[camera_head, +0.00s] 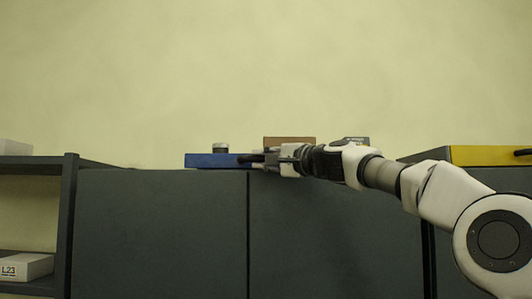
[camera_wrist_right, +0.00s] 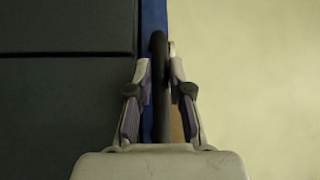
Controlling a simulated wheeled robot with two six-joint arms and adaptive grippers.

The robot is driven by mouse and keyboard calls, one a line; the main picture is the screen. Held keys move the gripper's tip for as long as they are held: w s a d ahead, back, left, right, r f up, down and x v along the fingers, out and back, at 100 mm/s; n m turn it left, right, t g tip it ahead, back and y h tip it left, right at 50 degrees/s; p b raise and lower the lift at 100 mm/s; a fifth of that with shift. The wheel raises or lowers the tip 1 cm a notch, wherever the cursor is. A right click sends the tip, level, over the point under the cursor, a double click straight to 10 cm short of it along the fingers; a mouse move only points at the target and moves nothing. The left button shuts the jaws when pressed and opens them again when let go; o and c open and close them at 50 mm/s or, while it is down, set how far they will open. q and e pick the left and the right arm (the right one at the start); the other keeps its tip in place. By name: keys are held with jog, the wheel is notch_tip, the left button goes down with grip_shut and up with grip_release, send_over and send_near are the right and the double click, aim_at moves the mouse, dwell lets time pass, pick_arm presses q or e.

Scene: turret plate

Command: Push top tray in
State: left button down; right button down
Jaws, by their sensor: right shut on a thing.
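The top tray is a blue tray (camera_head: 215,160) at the top of a dark grey cabinet (camera_head: 160,225) in the head view. Its blue edge also shows in the right wrist view (camera_wrist_right: 154,18). A black bar handle (camera_wrist_right: 159,75) runs along its front. My right gripper (camera_head: 268,158) reaches in from the right and is shut on this handle. In the right wrist view its two fingers (camera_wrist_right: 160,75) stand on either side of the handle. The arm hides the right part of the blue tray. My left gripper is not in view.
A yellow tray (camera_head: 485,156) with a black handle is at the right. A dark shelf (camera_head: 68,220) with a white box marked L23 (camera_head: 25,267) stands at the left.

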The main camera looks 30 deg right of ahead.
jog(key=shift+w+d+r, duration=0.55)
jog(key=shift+w+r, duration=0.05)
jog(key=shift+w, duration=0.1)
jog(key=c, duration=1.3)
grip_release()
jog(key=shift+o, duration=1.1)
jog(key=shift+w+a+f, duration=0.1)
jog(key=shift+w+f, duration=0.05)
jog(key=shift+w, duration=0.15)
jog(key=shift+w+a+f, duration=0.1)
jog(key=shift+w+f, duration=0.05)
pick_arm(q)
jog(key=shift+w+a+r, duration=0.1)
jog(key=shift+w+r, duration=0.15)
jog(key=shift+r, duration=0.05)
pick_arm(e)
jog(key=shift+f, duration=0.15)
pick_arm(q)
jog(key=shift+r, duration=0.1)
